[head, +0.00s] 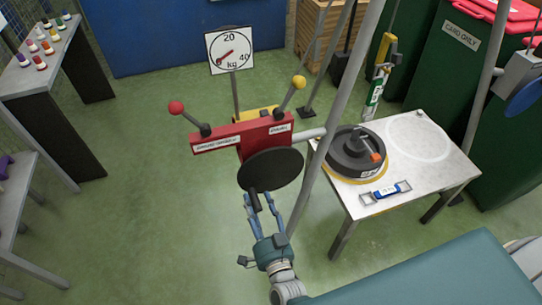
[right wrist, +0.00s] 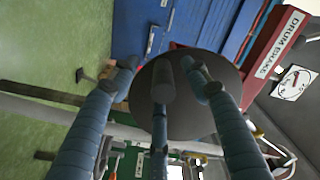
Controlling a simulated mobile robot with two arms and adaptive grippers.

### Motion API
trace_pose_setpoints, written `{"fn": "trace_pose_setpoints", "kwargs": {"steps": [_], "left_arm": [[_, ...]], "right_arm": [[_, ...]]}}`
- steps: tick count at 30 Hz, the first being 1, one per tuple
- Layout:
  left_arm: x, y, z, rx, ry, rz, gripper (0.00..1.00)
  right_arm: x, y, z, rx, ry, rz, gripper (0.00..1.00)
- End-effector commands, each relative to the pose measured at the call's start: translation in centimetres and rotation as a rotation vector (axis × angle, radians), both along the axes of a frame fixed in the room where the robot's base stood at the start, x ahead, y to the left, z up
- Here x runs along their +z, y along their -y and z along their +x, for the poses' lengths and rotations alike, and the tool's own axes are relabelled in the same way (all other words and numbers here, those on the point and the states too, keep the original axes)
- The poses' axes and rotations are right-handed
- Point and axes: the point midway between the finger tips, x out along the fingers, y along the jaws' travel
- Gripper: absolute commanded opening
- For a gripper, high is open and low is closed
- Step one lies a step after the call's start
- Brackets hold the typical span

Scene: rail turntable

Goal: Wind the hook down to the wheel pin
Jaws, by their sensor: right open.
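The winch has a red box labelled "DRUM BRAKE" (head: 243,136) and a black disc (head: 275,169) with a dark crank handle (head: 254,201). My right gripper (head: 263,208) is open just below this handle. In the right wrist view the handle (right wrist: 163,84) shows between the spread fingers; I cannot tell whether they touch it. A yellow hook block (head: 384,50) hangs above the back of the white table, with a green and white labelled piece (head: 373,98) below it. The dark wheel (head: 351,146) lies on the table with an orange piece (head: 376,157) on top. My left gripper is out of view.
The white table (head: 440,165) also holds a blue level (head: 385,192) and a bare pale ring. A grey post (head: 338,110) stands between winch and table. Red-knobbed (head: 176,108) and yellow-knobbed (head: 298,82) levers flank the winch. The kg dial (head: 229,50) points near 0.

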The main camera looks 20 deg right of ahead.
Motion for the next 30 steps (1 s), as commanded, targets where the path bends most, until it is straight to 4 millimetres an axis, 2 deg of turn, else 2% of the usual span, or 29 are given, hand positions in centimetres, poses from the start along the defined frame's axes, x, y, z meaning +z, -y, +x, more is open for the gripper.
{"fn": "trace_pose_setpoints", "kwargs": {"steps": [5, 30], "left_arm": [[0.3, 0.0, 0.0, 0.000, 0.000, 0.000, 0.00], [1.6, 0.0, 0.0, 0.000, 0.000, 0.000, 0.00]], "right_arm": [[0.2, 0.0, -0.6, 0.001, 0.002, 0.000, 0.47], [0.2, -0.1, -7.2, 0.001, 0.004, 0.000, 0.47]]}}
